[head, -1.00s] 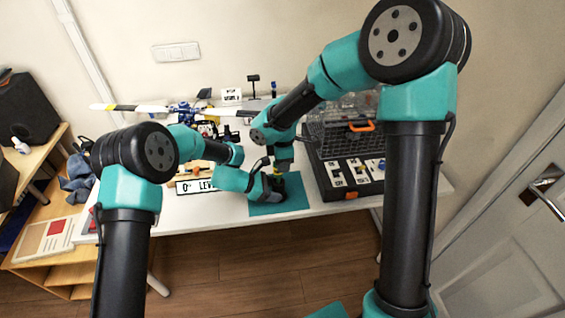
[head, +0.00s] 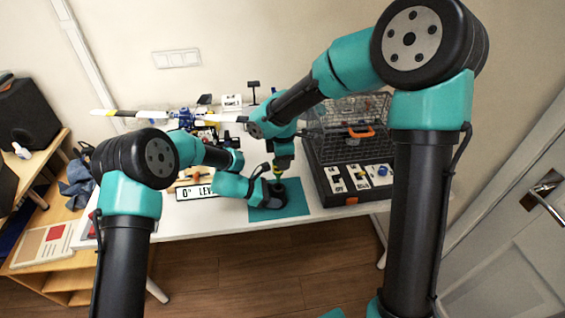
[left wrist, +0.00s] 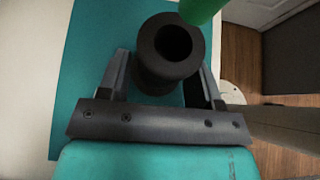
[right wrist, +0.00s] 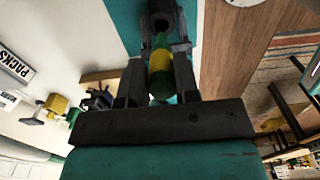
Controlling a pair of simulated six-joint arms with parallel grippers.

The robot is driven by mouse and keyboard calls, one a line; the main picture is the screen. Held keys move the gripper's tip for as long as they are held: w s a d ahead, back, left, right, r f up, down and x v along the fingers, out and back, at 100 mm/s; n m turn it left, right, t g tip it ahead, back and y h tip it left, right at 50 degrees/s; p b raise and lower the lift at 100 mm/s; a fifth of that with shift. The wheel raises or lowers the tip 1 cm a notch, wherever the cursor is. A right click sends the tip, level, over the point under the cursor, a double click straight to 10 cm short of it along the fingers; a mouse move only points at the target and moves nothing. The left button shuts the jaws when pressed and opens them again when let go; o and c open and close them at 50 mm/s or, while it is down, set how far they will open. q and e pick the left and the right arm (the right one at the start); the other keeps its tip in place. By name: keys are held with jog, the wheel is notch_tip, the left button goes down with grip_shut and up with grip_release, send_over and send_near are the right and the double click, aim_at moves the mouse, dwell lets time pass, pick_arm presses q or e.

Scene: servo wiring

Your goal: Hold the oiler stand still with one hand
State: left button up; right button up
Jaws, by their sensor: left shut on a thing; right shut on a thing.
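The oiler stand (left wrist: 148,68) is a black round cup with an open top, upright over the teal mat in the left wrist view. My left gripper (head: 270,196) is shut on it, one finger on each side. The oiler (right wrist: 160,68), a yellow and green bottle, is between the fingers of my right gripper (right wrist: 166,52), which is shut on it. The stand also shows just beyond the oiler in the right wrist view (right wrist: 163,12). In the left wrist view the oiler's green end (left wrist: 200,9) shows beside the cup opening; I cannot tell whether they touch.
The teal mat (head: 296,204) lies at the table's front edge. A black case with a wire basket (head: 350,143) stands to the right. A model helicopter (head: 186,117) is at the back left. A "LEVEL" sign (head: 197,192) lies left of my left gripper.

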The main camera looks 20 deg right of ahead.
jog(key=shift+r, duration=0.25)
pick_arm(q)
jog(key=o, duration=1)
jog(key=v, duration=1.2)
jog(key=shift+f, duration=0.1)
